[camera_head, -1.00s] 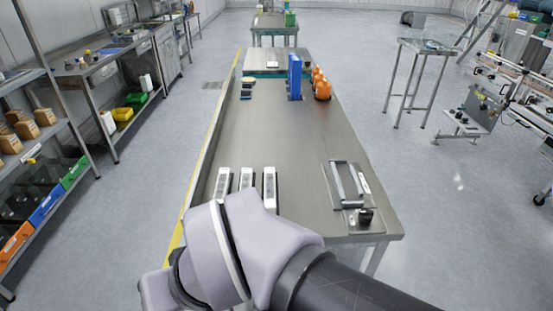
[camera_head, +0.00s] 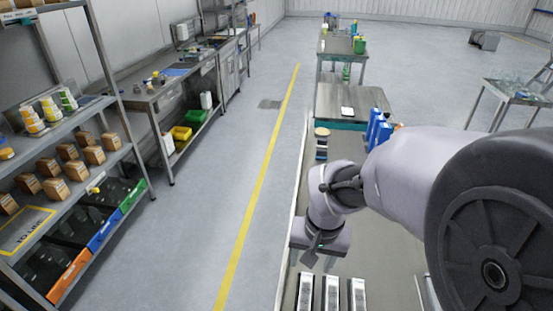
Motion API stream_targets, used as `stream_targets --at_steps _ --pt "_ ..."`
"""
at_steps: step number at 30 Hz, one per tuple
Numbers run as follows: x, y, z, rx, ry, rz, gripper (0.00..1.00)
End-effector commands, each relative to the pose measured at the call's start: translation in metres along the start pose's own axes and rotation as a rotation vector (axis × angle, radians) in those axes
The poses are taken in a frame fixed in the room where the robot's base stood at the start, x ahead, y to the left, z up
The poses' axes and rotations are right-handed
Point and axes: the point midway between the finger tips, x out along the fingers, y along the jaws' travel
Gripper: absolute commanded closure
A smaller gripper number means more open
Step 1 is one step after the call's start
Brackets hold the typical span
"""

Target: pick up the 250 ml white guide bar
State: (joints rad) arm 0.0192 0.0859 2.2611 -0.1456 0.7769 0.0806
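Three white bars (camera_head: 331,293) lie side by side on the metal bench at the bottom of the head view, cut off by the lower frame edge. No size marking is readable, so I cannot tell which is the 250 ml guide bar. My gripper (camera_head: 311,260) hangs at the end of my arm, near the bench's left side and beyond the far ends of the bars. It appears apart from them. Its fingers are small and partly hidden, and whether they are open does not show.
My arm covers much of the bench's right part. Blue containers (camera_head: 377,128) stand farther back, partly hidden. Small dark items (camera_head: 321,143) lie near the bench's left edge. A shelf (camera_head: 60,150) with boxes and bins stands left. The floor with a yellow line (camera_head: 262,180) is clear between.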

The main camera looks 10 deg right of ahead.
Motion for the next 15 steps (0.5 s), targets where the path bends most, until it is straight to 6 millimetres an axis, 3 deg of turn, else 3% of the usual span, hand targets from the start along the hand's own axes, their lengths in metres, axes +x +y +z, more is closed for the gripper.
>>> stream_targets --at_steps 1,8,15 --pt "-0.009 0.0 -0.008 -0.007 -0.036 0.022 0.44" --pt "0.024 0.005 -0.02 -0.03 -0.112 0.073 0.44" --pt "0.098 0.01 -0.01 -0.03 -0.116 0.074 0.44"
